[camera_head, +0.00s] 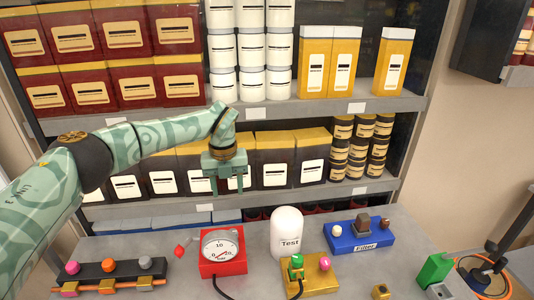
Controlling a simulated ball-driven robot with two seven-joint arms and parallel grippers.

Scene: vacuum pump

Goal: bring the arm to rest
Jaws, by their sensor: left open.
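My left arm (150,140) comes in from the left, pale green with a dark elbow. It reaches across the front of the shelves, and its wrist bends down. My left gripper (228,187) points down above the back of the grey table (390,215). Its fingers are apart, with nothing seen between them. It hangs in front of the lower shelf's boxes, above and behind the red gauge box (223,250). My right gripper is not in view.
A white "Test" dome (286,232), a yellow block with green and pink knobs (310,275), a blue filter block (357,236), a dark block with several knobs (112,268) and a green part (434,270) stand on the table. Shelves (320,108) with boxes and tubs rise behind.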

